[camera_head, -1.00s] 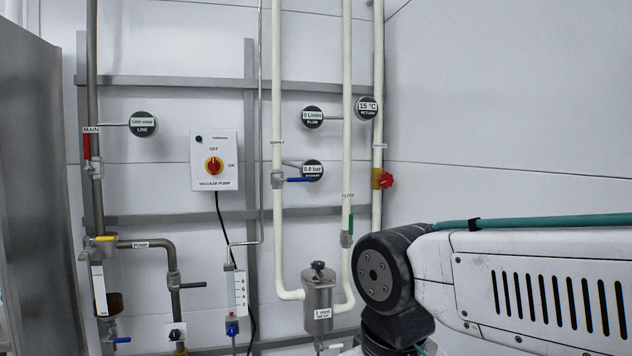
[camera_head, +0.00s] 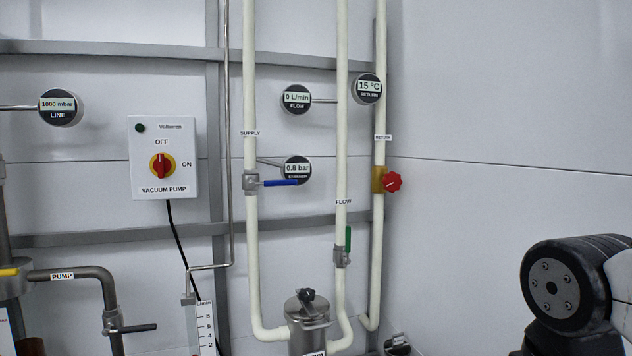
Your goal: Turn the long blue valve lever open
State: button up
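The long blue valve lever (camera_head: 281,183) sits on a grey valve body (camera_head: 251,183) on the white supply pipe (camera_head: 250,90). It points to the right, level, across the upright pipe. My arm shows at the lower right, well apart from the lever. My gripper is outside the view, so its state is hidden.
A green lever (camera_head: 348,238) stands upright on the flow pipe, and a red knob (camera_head: 392,182) is on the return pipe. The vacuum pump box (camera_head: 163,158) is left of the supply pipe. A metal filter pot (camera_head: 308,318) stands below. The right wall is bare.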

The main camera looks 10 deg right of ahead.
aim_at(253, 183)
jog(key=i, duration=0.65)
jog(key=u, duration=0.9)
jog(key=i, duration=0.45)
jog(key=u, duration=0.5)
